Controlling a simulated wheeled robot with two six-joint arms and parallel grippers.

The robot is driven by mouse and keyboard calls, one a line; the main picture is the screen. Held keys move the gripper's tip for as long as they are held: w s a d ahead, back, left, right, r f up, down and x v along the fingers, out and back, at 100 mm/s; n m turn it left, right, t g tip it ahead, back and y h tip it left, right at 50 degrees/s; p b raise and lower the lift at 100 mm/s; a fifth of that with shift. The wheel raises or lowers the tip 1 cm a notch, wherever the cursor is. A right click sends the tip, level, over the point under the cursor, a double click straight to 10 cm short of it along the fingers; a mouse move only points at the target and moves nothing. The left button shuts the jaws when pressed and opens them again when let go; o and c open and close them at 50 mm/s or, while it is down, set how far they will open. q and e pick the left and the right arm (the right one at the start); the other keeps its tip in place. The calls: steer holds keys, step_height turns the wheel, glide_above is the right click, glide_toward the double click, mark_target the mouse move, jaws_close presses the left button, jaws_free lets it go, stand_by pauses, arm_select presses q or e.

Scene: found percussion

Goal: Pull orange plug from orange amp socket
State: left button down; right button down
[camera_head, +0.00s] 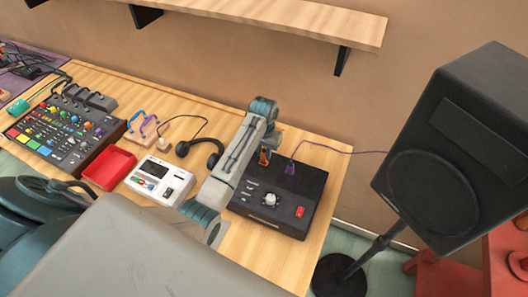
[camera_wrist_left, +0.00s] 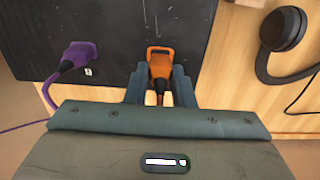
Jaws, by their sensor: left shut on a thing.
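The black amp box (camera_head: 262,216) sits on the wooden table, with a white knob and a red switch on its top. The orange plug (camera_head: 264,157) is at the box's far left side, partly hidden by my arm. My left gripper (camera_head: 266,150) is at the plug. In the left wrist view, the orange plug (camera_wrist_left: 160,58) lies between the two fingers of my left gripper (camera_wrist_left: 160,82), which is shut on it. The plug's far end overlaps the black box (camera_wrist_left: 110,22); I cannot tell whether it is seated in the socket. My right gripper is not in view.
A purple plug (camera_head: 290,168) with its cord is at the box, right of the orange plug. Headphones (camera_head: 212,154), a white device (camera_head: 160,181), a red tray (camera_head: 109,169) and a mixer (camera_head: 62,126) stand left. A black speaker (camera_head: 455,150) stands right, beyond the table.

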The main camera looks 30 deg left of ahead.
arm_select(q)
steer(key=shift+r, duration=0.1)
steer(key=shift+r, duration=1.4)
